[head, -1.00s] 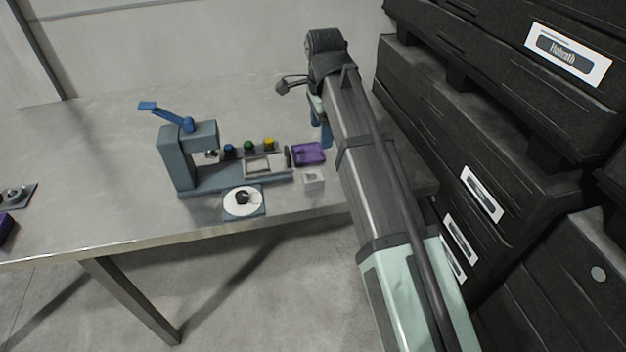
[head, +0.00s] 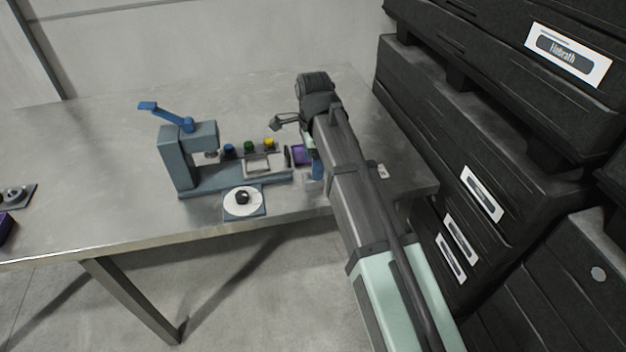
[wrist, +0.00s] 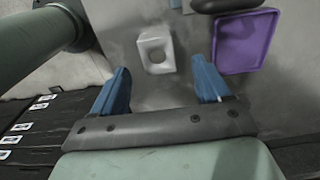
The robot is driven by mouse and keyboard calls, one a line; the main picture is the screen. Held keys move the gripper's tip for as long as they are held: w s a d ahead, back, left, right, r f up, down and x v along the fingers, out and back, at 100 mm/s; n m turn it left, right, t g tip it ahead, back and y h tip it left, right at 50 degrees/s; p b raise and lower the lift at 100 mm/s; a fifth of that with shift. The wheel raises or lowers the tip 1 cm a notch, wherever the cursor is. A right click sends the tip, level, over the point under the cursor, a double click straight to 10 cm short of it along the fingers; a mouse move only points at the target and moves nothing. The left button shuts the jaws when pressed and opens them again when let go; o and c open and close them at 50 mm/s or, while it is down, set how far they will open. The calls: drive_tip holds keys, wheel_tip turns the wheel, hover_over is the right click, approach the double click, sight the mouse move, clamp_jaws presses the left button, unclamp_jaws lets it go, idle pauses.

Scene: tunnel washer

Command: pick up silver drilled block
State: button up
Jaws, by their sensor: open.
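The silver drilled block (wrist: 155,51) is a small pale block with a round hole. In the wrist view it lies on the table just beyond and between my fingertips, apart from both. In the head view the block (head: 309,180) is partly hidden by my gripper. My gripper (wrist: 160,67) is open and empty, its two blue fingers on either side of the space before the block. In the head view my gripper (head: 317,171) is low over the table's front part, right beside the block.
A purple tray (wrist: 246,40) lies to the block's right in the wrist view. A grey-blue press (head: 185,160) with a blue lever and a white disc on a plate (head: 236,207) stand left. Black crates (head: 470,130) are stacked close on the right. The left table top is mostly clear.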

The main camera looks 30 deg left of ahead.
sight(309, 184)
drive_tip(key=shift+s+f, duration=0.15)
drive_tip(key=shift+f, duration=2.35)
drive_tip(key=c, duration=1.3)
drive_tip(key=shift+o, duration=0.2)
